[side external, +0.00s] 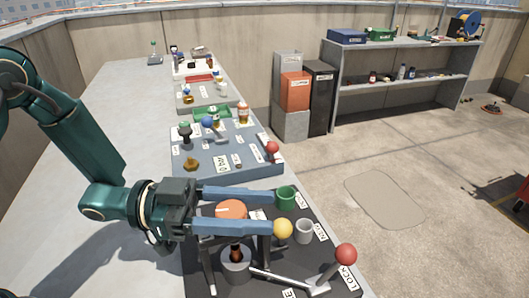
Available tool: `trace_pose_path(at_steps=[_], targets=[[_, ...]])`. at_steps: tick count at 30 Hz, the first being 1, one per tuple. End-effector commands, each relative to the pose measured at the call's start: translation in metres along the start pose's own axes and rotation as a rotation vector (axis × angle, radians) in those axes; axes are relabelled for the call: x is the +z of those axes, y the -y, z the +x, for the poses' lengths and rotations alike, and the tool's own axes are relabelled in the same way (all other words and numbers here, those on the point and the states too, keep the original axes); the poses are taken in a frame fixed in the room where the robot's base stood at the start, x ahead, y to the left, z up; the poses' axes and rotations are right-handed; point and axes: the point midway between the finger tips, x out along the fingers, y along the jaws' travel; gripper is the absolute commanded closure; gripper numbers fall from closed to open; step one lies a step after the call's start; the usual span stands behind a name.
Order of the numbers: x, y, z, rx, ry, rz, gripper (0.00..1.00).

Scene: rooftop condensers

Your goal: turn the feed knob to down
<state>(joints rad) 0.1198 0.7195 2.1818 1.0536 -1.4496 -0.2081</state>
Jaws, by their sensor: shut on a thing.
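An orange round knob (231,209) with a pale mark across its top stands on the dark panel (318,269) at the front of the bench. I take it as the feed knob, but no readable label confirms this. My gripper (272,212) reaches in from the left with its two blue fingers level, one on each side of the orange knob. The fingers are shut on it and cover parts of its edges. The fingertips extend past it to the right, near a green cup (286,197) and a yellow ball (283,229). The labels around the knob are mostly hidden.
A grey cup (304,231), a red-ball lever (346,254) and a grey cylinder with a brown top (236,266) crowd the same panel. A blue-grey panel (253,157) with more controls lies behind. Free bench surface (125,90) lies left.

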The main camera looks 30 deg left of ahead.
Motion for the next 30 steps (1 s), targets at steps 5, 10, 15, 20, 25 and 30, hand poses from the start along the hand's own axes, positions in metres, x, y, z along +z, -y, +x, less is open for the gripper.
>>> trace_pose_path(at_steps=[5, 10, 15, 20, 25, 30], targets=[[0.000, -0.003, 0.000, 0.157, -0.002, 0.007, 1.00], [0.000, -0.007, -0.001, 0.321, -0.001, 0.005, 1.00], [0.001, -0.012, -0.003, 0.482, -0.001, 0.004, 1.00], [0.001, -0.015, -0.005, 0.617, 0.000, 0.002, 1.00], [0.001, -0.018, -0.007, 0.728, 0.000, 0.001, 1.00], [0.000, -0.020, -0.008, 0.804, -0.001, 0.000, 1.00]])
